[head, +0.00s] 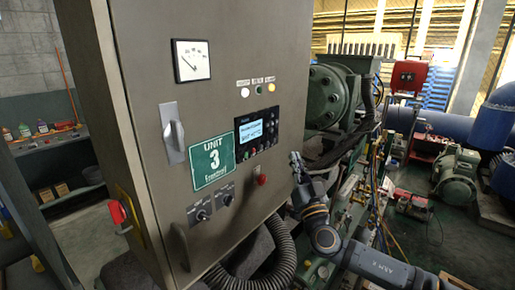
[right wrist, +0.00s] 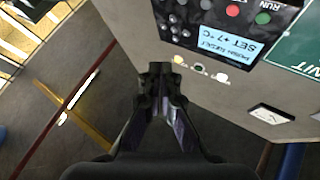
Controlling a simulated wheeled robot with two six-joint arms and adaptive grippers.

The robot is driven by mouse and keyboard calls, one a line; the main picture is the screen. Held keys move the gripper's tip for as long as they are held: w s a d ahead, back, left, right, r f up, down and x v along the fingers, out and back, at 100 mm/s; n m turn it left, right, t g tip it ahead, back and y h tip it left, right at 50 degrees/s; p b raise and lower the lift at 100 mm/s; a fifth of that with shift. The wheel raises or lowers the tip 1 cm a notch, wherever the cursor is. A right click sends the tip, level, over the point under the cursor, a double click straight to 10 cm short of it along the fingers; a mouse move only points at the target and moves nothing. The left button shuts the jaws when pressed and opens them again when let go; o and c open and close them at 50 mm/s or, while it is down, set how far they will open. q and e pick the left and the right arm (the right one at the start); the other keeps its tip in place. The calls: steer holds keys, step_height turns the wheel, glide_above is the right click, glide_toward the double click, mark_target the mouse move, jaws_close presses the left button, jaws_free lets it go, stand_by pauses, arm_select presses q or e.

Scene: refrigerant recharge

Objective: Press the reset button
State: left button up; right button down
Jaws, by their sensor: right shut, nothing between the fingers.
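The grey control cabinet (head: 225,100) fills the middle of the head view. Its controller (head: 258,133) has a lit display and several small buttons; it shows upside down in the right wrist view (right wrist: 232,42). A red button (head: 262,180) sits lower on the cabinet, near its right edge. I cannot read which button is marked reset. My right gripper (head: 295,158) is shut and empty, to the right of the controller and apart from it. In the right wrist view the closed fingertips (right wrist: 160,70) appear beside the cabinet's edge. My left gripper is out of view.
Three small lamps (head: 258,89) and a gauge (head: 191,60) sit above the controller. A green UNIT 3 sign (head: 213,162), rotary switches (head: 213,205) and a door handle (head: 173,132) are on the cabinet. Green machinery (head: 332,95) and pipes stand behind, right. A corrugated hose (head: 283,255) hangs below.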

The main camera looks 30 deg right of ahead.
mark_target(261, 147)
stand_by(0.3)
steer(key=w+a, duration=0.3)
steer(key=w, duration=0.5)
steer(key=shift+a, duration=0.15)
stand_by(0.3)
steer(key=shift+w, duration=0.1)
stand_by(1.0)
steer(key=shift+w+a+f+b, duration=0.1)
steer(key=shift+w+b, duration=0.15)
steer(key=shift+b, duration=0.15)
steer(key=shift+w, duration=0.15)
